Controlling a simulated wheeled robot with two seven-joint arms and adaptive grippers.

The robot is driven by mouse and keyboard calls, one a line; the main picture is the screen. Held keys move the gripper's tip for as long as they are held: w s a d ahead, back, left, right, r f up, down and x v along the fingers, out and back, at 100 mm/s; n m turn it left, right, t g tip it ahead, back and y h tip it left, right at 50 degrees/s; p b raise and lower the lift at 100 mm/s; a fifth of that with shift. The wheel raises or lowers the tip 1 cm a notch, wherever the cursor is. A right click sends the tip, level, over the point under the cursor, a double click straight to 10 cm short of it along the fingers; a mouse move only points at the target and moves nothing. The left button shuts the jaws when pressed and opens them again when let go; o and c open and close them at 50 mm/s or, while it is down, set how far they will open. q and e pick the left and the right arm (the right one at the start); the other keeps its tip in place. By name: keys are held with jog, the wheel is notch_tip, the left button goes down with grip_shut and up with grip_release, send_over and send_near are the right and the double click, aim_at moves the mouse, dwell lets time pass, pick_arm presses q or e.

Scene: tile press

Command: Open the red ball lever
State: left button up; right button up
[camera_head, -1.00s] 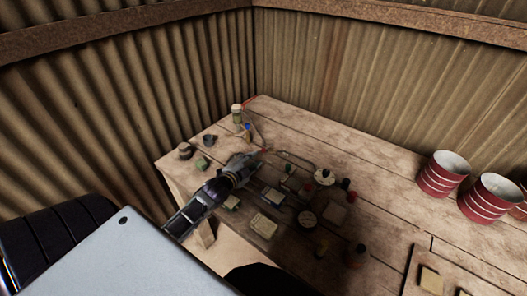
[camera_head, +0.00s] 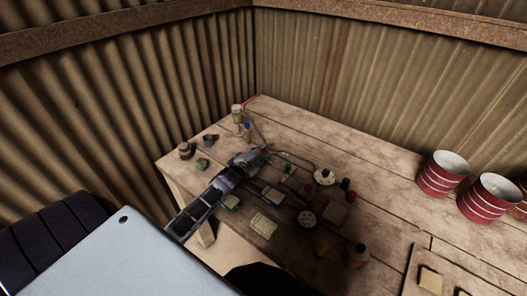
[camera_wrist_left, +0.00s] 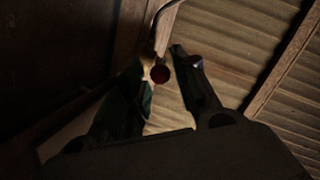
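The red ball (camera_wrist_left: 160,74) shows dark red in the left wrist view. It sits between the two fingers of my left gripper (camera_wrist_left: 162,66), close to the left finger; I cannot tell if they touch. A thin bent rod (camera_wrist_left: 153,30) shows just above the ball. The fingers stand apart, so the gripper looks open. In the head view my left gripper (camera_head: 262,152) is low over the worktable, and the ball is hidden or too small to make out there. My right gripper is not in view.
The wooden worktable (camera_head: 370,163) holds several small jars, blocks and round pieces around my left gripper. A bottle (camera_head: 357,256) stands nearer the front. Red striped buckets (camera_head: 443,174) stand at the right. Corrugated walls (camera_head: 330,55) close off the back and left.

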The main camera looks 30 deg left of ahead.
pick_arm(q)
jog(key=shift+x, duration=1.25)
jog(key=shift+c, duration=0.5)
grip_shut()
jog(key=shift+f, duration=0.1)
